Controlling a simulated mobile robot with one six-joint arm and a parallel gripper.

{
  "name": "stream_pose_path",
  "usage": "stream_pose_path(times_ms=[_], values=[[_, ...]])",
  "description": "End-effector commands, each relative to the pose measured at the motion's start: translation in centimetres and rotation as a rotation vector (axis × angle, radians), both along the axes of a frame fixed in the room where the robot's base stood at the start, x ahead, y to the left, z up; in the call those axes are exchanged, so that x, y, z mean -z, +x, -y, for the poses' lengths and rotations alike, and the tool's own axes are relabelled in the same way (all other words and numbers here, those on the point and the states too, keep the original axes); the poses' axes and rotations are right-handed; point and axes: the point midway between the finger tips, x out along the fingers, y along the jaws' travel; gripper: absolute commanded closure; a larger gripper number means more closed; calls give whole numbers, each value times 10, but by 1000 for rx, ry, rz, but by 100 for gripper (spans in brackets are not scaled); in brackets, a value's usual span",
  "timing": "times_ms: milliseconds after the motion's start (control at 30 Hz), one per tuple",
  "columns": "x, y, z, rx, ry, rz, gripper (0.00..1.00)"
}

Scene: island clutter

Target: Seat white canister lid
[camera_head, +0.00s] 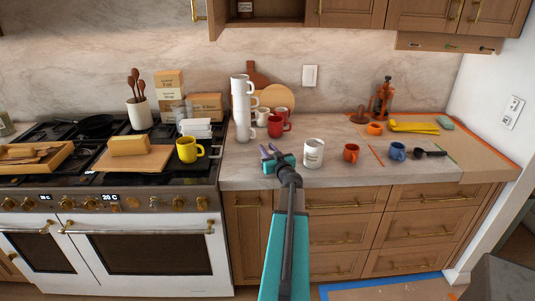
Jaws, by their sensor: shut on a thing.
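The white canister (314,154) stands upright on the stone counter, near its front edge, with dark printing on its side. My gripper (267,150) is just left of the canister, low over the counter and apart from it. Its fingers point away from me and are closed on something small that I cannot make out. My teal wrist and arm hide part of the counter there. I cannot pick out the canister lid for certain. I cannot tell whether the canister's top is open.
A red mug (351,152) and a blue mug (397,151) stand right of the canister. A tall stack of white mugs (243,108) and another red mug (279,126) stand behind my gripper. A yellow mug (188,149) is on the stove, left.

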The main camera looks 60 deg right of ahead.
Motion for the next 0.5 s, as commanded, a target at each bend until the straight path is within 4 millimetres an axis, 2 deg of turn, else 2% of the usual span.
stream_pose_path(times_ms=[200, 500], values=[[-20, 0, -1, 0, -3, 0, 97], [-23, -62, -13, 3, -2, 1, 97]])
